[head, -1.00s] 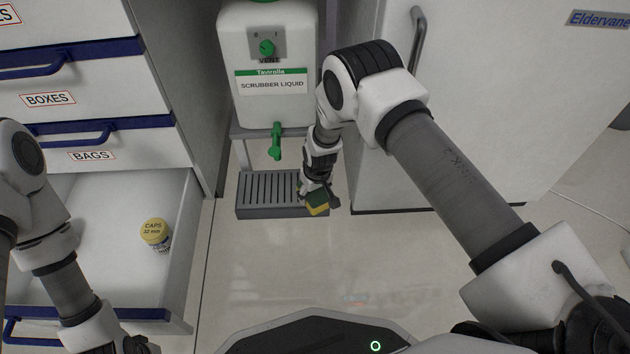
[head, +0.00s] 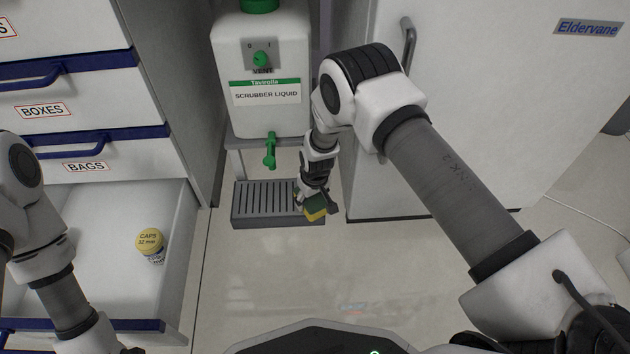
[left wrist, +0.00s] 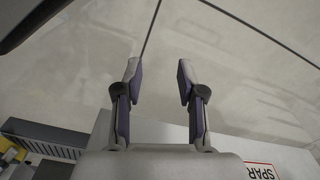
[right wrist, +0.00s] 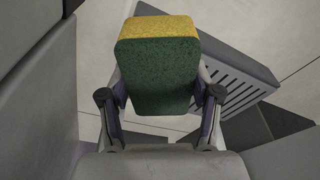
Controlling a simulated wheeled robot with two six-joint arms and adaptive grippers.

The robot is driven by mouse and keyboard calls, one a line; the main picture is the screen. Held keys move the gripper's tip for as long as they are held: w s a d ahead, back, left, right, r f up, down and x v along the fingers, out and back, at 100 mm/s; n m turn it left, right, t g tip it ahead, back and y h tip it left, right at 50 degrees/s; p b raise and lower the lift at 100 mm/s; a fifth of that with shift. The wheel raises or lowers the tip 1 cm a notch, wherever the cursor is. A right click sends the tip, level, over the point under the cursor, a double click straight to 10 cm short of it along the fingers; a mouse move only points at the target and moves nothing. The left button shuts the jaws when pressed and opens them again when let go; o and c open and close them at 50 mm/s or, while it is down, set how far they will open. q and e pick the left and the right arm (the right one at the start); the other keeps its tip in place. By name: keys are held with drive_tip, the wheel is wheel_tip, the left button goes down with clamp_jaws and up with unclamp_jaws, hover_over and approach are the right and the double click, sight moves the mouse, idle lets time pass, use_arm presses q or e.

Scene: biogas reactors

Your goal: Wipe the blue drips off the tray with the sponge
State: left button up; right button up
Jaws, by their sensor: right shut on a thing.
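The sponge (head: 316,208), yellow with a green scouring side, is held in my right gripper (head: 313,198), which is shut on it. In the right wrist view the sponge (right wrist: 158,65) fills the space between the fingers, with its green side facing the camera. The grey slatted tray (head: 265,203) sits below the green tap, and the sponge is at its right end; I cannot tell whether they touch. No blue drips can be made out on the visible slats; the sponge and gripper hide the tray's right end. My left gripper (left wrist: 158,75) is open and empty above the floor.
A white scrubber liquid tank (head: 262,80) with a green tap (head: 269,150) stands behind the tray. A white cabinet (head: 460,110) is close on the right. At left, an open drawer (head: 100,225) holds a yellow-lidded caps jar (head: 150,245). The floor in front is clear.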

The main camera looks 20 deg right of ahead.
drive_tip(key=shift+r+p, duration=0.35)
drive_tip(key=shift+p, duration=0.05)
drive_tip(key=shift+r+p, duration=0.7)
drive_tip(key=shift+r, duration=0.05)
drive_tip(key=shift+r+p, duration=1.9)
drive_tip(key=shift+r, duration=0.1)
